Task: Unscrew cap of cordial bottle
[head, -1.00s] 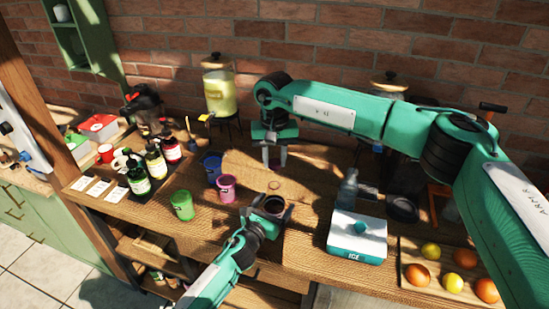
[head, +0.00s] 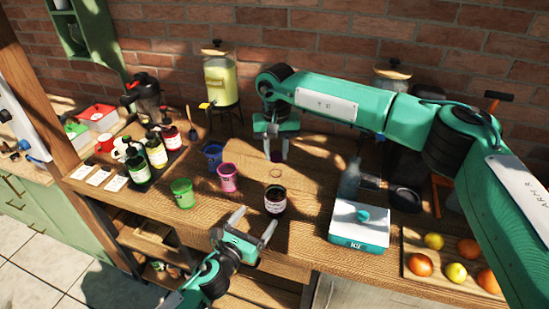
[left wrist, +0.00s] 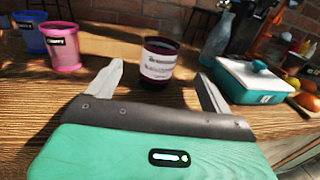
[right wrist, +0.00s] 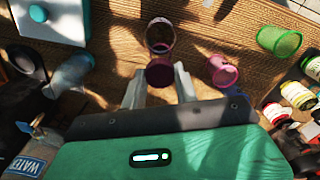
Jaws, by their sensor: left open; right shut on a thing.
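The cordial bottle (head: 275,201) is a short dark bottle with a white label, standing upright on the wooden table. Its top looks open in the right wrist view (right wrist: 160,33). My left gripper (head: 257,216) is open in front of it, its fingers pointing at the bottle but apart from it; the bottle shows beyond the fingertips in the left wrist view (left wrist: 157,64). My right gripper (head: 277,158) is farther back, above the table, shut on a small dark purple round thing that looks like the cap (right wrist: 159,73).
Pink (head: 228,178), green (head: 182,193) and blue (head: 212,155) cups stand left of the bottle. A white ice box (head: 358,227) and a clear bottle (head: 349,177) are to its right. Labelled bottles (head: 157,152) stand farther left. A fruit board (head: 412,245) is at the right.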

